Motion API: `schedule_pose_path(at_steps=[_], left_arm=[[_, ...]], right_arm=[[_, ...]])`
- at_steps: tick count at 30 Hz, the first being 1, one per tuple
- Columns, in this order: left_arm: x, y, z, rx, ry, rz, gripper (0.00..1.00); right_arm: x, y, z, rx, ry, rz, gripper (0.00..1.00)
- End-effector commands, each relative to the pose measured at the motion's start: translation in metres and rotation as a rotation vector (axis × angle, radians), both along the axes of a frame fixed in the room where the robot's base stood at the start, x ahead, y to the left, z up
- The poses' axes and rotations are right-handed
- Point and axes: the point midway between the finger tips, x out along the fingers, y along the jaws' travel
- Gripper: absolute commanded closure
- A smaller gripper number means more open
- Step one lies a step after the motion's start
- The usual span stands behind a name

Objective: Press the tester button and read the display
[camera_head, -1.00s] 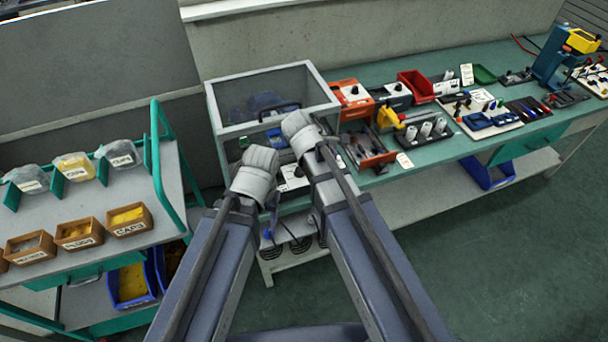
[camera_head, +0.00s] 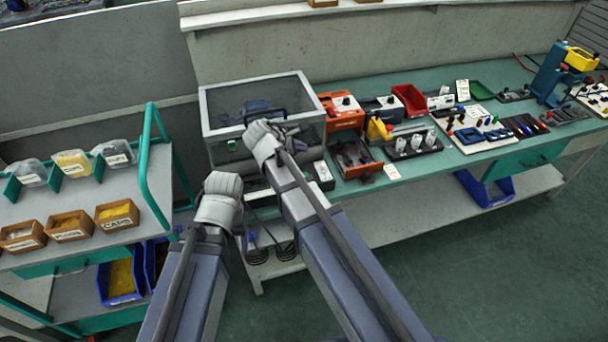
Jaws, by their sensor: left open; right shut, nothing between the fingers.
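A clear-lidded, pale-framed box (camera_head: 213,110), apparently the tester, stands at the left end of the bench. A small green spot (camera_head: 232,146) on its front left may be the button; I cannot be sure. I cannot make out a display; my arms cover much of the front. My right gripper (camera_head: 260,131) is in front of the box's lid edge, shut and empty, its fingers mostly hidden by its wrist. My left gripper (camera_head: 239,226) is lower and further left, in front of the bench's left end, open, its fingers largely hidden. I cannot tell whether either touches anything.
An orange device (camera_head: 341,112), a red bin (camera_head: 410,99) and an orange tool tray (camera_head: 353,160) stand right of the box. A cart (camera_head: 165,190) with labelled wooden bins stands at left. Coiled items (camera_head: 285,251) lie on the lower shelf. The right-hand floor is clear.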

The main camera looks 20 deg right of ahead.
Motion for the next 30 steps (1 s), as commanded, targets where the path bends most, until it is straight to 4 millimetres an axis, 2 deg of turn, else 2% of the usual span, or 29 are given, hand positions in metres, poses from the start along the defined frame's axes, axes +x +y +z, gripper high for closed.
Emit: schedule_pose_path(at_steps=[8,21,25,30], left_arm=[[0.0,0.0,-0.021,0.0,0.0,0.0,0.36],[0.0,0.0,-0.079,0.0,0.0,0.0,0.36],[0.0,0.0,-0.087,0.0,0.0,0.0,0.36],[0.0,0.0,-0.088,0.0,0.0,0.0,0.36]], right_arm=[[0.0,0.0,-0.021,0.001,-0.001,0.0,1.0],[0.0,0.0,-0.079,0.001,-0.001,0.0,1.0],[0.0,0.0,-0.087,0.001,-0.001,0.0,1.0],[0.0,0.0,-0.088,0.0,-0.001,-0.001,1.0]])
